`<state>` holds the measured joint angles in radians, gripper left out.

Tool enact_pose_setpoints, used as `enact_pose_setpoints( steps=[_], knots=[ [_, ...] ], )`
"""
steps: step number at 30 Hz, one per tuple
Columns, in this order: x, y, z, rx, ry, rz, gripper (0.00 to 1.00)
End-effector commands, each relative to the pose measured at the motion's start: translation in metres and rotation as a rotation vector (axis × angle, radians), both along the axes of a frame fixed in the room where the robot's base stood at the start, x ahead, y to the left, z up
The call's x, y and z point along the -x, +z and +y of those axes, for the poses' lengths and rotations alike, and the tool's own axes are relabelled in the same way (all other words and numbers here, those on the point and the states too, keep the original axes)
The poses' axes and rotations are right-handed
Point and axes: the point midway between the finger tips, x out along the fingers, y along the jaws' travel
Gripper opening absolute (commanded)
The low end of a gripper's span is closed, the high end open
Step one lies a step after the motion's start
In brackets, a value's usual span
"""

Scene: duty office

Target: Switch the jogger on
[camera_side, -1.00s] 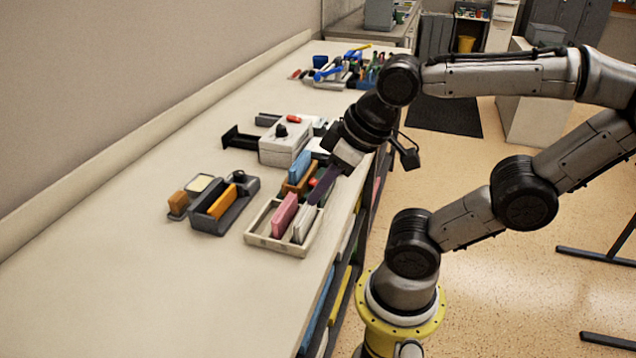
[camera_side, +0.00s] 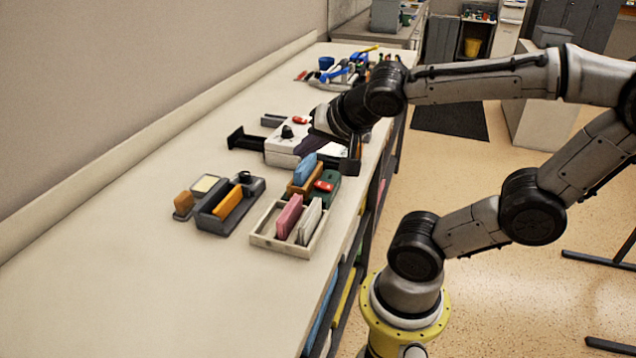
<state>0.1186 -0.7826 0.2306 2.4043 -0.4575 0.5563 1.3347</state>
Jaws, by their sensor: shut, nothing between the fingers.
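A pale grey box (camera_side: 283,155) with a black knob (camera_side: 287,132) on top stands on the bench, with a black bracket (camera_side: 241,138) at its left. I take it to be the jogger. My gripper (camera_side: 303,151) is shut and empty, its dark fingers slanting down to the left at the box's right side. I cannot tell whether the fingertips touch it. The fingers and wrist hide the right part of the box. A red part (camera_side: 300,120) shows behind the knob, on or near a dark bar. Any switch position is too small to read.
In front, a pale tray (camera_side: 262,241) holds pink and white blocks. Beside it are a dark tray (camera_side: 208,222) with an orange block, and a green item (camera_side: 329,192) with a red top. Tools (camera_side: 350,72) lie farther back. The near-left bench is clear.

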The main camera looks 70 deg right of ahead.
Motion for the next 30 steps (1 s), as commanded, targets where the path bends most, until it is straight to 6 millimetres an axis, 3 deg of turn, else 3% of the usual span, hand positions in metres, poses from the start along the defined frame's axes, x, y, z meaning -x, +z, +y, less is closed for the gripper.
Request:
enact_pose_setpoints(
  steps=[9,15,21,30],
  knots=[
    [-0.015,-0.007,-0.056,-0.123,-0.36,-0.206,0.0],
    [-0.004,-0.028,-0.094,-0.102,-0.487,-0.212,0.0],
    [0.008,-0.035,-0.107,-0.097,-0.547,-0.201,0.0],
    [0.009,-0.035,-0.107,-0.097,-0.55,-0.2,0.0]
  ],
)
